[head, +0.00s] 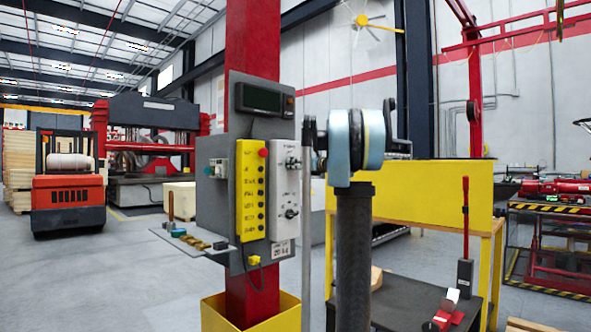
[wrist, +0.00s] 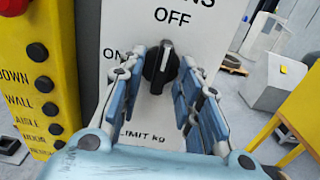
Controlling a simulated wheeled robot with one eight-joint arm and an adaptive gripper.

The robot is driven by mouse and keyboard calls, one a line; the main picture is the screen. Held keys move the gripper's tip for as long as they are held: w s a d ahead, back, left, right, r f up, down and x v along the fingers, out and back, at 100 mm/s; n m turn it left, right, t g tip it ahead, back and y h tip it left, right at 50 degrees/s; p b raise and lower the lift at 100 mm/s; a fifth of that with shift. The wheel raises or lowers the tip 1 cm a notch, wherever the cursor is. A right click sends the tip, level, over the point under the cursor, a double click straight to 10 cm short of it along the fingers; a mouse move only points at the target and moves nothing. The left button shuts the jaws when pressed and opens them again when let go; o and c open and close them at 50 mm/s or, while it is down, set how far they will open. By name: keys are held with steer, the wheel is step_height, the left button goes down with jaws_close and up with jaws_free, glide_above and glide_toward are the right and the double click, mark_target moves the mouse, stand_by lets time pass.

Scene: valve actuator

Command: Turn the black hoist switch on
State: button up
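The black switch (wrist: 160,68) is a rotary knob on a white panel face in the wrist view. Its white mark points up toward the printed OFF; ON is printed to its left. My gripper (wrist: 162,74) has its blue-padded fingers spread, one on each side of the knob. I cannot tell whether the pads touch it. In the head view the white switch box (head: 279,210) is mounted on the red column, right of a yellow button box. My arm is just right of it there, and the fingers are hard to make out.
The yellow button box (wrist: 57,75) with a red button and several black ones is close to my gripper's left. A grey shelf (head: 190,241) juts out below the panel. A yellow table (head: 410,188) stands to the right. Open floor is at the left.

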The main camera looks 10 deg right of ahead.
jaws_close()
steer(key=shift+n, duration=0.3)
steer(key=shift+s+a+f+n, duration=0.1)
steer(key=shift+n, duration=3.95)
steer(key=shift+s+f+n, duration=0.1)
steer(key=shift+n, duration=3.95)
jaws_free()
steer(key=shift+w, duration=0.1)
